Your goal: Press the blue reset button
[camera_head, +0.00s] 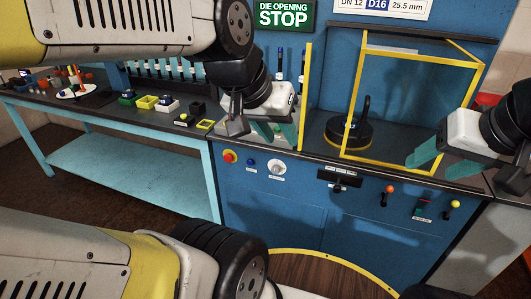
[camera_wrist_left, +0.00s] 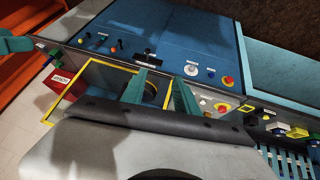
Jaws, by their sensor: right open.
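The blue reset button (camera_head: 251,161) is a small round button on the front panel of the blue cabinet, between a red-and-yellow emergency stop (camera_head: 230,157) and a white dial (camera_head: 277,168). In the left wrist view the blue button (camera_wrist_left: 211,70) shows beyond the fingers, up and to the right. My left gripper (camera_head: 273,130) is above the worktop edge, higher than the button and apart from it. Its two teal fingers (camera_wrist_left: 160,90) are spread with nothing between them. My right gripper (camera_head: 442,162) is open and empty at the cabinet's right side.
A yellow-framed guard (camera_head: 351,98) stands on the cabinet around a dark round die (camera_head: 348,132). Levers with red (camera_head: 389,189) and yellow (camera_head: 455,204) knobs project from the front at right. A cyan bench (camera_head: 130,165) with small parts stands left.

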